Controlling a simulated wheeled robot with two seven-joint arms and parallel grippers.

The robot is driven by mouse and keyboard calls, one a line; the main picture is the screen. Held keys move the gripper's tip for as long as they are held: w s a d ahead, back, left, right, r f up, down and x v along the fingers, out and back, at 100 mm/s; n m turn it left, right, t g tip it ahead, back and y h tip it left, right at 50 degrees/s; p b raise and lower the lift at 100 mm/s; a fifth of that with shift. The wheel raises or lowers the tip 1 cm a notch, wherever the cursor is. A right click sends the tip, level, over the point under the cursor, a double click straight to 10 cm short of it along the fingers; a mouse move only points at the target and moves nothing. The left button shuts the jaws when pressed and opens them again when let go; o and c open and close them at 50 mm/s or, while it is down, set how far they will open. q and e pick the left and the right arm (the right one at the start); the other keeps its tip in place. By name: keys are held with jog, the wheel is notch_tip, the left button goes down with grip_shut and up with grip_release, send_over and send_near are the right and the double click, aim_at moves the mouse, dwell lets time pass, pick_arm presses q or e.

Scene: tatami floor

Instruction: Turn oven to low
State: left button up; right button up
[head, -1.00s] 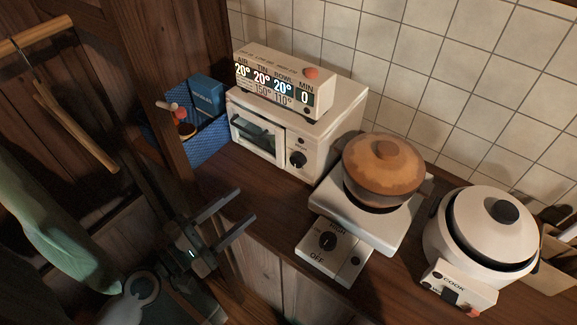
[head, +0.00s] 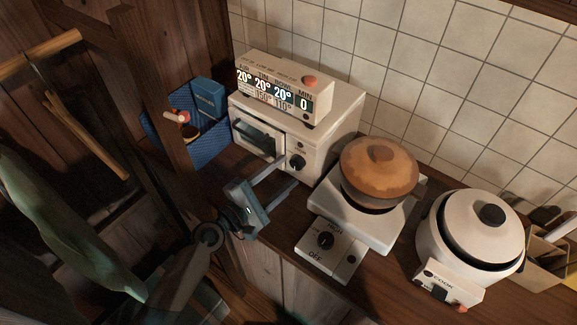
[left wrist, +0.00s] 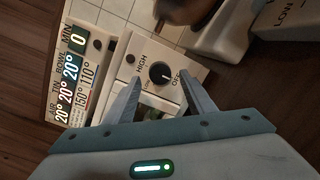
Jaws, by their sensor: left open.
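The white toaster oven (head: 330,120) stands on the wooden counter against the tiled wall, its glass door closed. Its black dial (head: 297,162) is on the front, right of the door. In the left wrist view the dial (left wrist: 161,73) sits among HIGH and OFF labels, and its pale mark appears to point toward OFF. My left gripper (head: 283,174) is open and empty in front of the oven. In the left wrist view its fingers (left wrist: 160,84) point at the dial from either side; contact cannot be made out. My right gripper is not in view.
A temperature display box (head: 285,88) sits on the oven. A hot plate (head: 372,218) with its own knob and a brown lidded pot (head: 380,170) stands right, then a rice cooker (head: 470,235). A blue basket (head: 205,140) is left, behind a wooden post.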

aim_at(297, 163)
pick_arm(q)
jog(key=shift+x, duration=1.25)
jog(key=c, duration=1)
jog(key=shift+c, duration=0.2)
